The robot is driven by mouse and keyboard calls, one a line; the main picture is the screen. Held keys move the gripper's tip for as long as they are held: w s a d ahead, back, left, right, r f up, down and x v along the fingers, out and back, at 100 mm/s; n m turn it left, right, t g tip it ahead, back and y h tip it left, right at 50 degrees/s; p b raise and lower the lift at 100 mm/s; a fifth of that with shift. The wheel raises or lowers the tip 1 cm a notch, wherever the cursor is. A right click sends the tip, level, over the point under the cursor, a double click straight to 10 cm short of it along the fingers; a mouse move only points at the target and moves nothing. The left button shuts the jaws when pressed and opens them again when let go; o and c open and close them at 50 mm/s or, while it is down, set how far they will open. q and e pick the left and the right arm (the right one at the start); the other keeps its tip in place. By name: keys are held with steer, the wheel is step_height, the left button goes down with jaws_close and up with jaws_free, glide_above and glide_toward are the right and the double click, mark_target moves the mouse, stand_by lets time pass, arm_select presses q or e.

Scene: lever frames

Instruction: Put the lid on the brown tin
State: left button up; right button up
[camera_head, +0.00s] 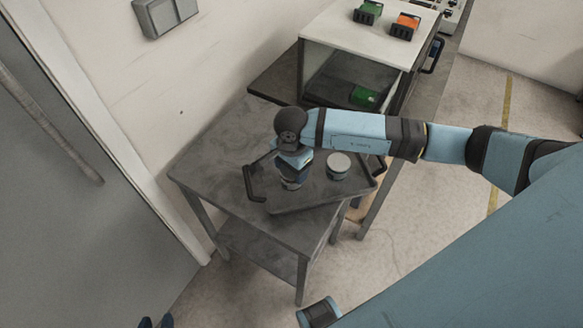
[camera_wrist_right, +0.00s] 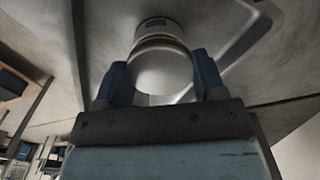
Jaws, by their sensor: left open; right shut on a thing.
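My right gripper (camera_head: 291,168) points down over the tray on the table. In the right wrist view its two blue fingers (camera_wrist_right: 162,80) are shut on a round, pale disc that looks like the lid (camera_wrist_right: 160,72). A reddish-brown band and a white body with a small dark label (camera_wrist_right: 157,24) show just beyond it. I cannot tell whether the lid rests on that body. In the head view a small round thing (camera_head: 291,185) shows under the gripper, partly hidden. My left gripper (camera_head: 156,322) is open at the bottom edge, mostly out of frame.
A pale-topped tin (camera_head: 338,167) stands on the tray, close to the right of the gripper. The tray (camera_head: 310,201) has black handles and lies on a grey table (camera_head: 222,160). A white-topped cabinet (camera_head: 345,32) behind bears green and orange things. The table's left part is clear.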

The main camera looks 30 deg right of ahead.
steer(key=shift+f+b, duration=0.3)
steer(key=shift+b, duration=0.05)
stand_by(0.4)
steer(key=shift+b, duration=0.35)
stand_by(0.5)
steer(key=o, duration=1)
steer(key=shift+c, duration=0.2)
steer(key=shift+r+p, duration=1.7)
steer(key=shift+r, duration=1.75)
